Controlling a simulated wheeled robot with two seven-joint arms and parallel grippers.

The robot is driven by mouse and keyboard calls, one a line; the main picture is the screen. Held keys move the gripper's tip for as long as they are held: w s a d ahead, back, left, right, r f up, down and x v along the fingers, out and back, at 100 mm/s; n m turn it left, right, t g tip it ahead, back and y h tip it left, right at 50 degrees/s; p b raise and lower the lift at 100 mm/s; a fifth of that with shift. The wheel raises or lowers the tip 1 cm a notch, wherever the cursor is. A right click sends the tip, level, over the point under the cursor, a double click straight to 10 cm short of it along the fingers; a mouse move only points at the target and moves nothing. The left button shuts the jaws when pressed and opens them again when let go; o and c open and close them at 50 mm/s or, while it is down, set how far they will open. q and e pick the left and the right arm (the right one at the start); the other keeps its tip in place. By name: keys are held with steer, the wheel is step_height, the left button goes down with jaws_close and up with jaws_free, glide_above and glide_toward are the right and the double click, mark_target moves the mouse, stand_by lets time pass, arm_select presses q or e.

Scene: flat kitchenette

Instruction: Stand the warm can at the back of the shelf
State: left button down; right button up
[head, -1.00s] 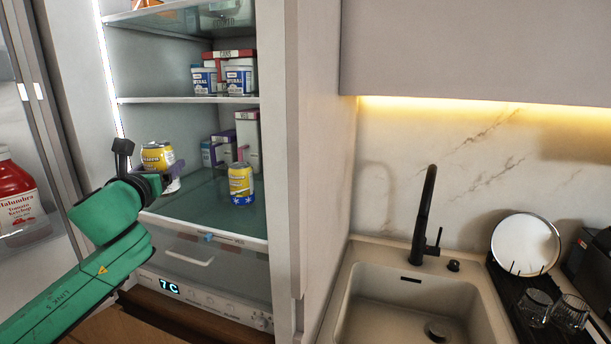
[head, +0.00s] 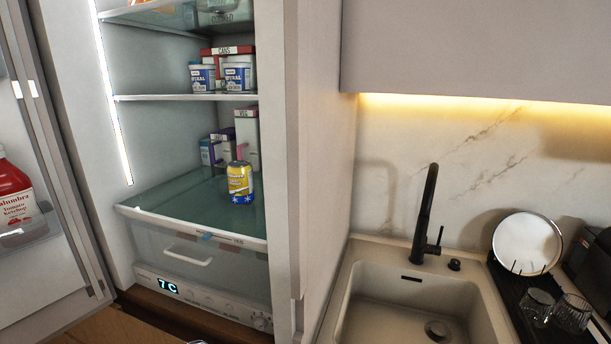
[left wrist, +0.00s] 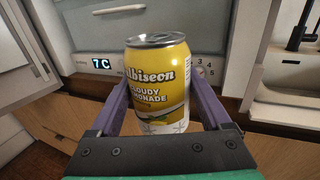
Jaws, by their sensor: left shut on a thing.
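My left gripper (left wrist: 157,95) is shut on a yellow lemonade can (left wrist: 158,85) in the left wrist view. The can is upright between the purple fingers, with pale, whitish snowflake marks near its base. A second yellow can (head: 240,184) with blue snowflakes at its base stands on the lower glass shelf (head: 180,198) of the open fridge, towards the right. The left side of that shelf is bare. My left arm is out of the head view, and my right gripper is in neither view.
Cartons (head: 247,140) stand behind the shelved can at the back right. Tubs (head: 238,75) sit on the shelf above. The open fridge door (head: 45,150) with a ketchup bottle (head: 15,195) is at the left. A drawer (head: 190,262) lies below; a sink (head: 410,300) is at the right.

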arm_select(q)
steer(key=s+d+f, duration=0.2)
steer(key=s+f, duration=0.3)
steer(key=f, duration=0.2)
steer(key=shift+d, duration=0.3)
step_height(320, 180, down, 4)
steer(key=b, duration=0.4)
steer(key=shift+r, duration=0.2)
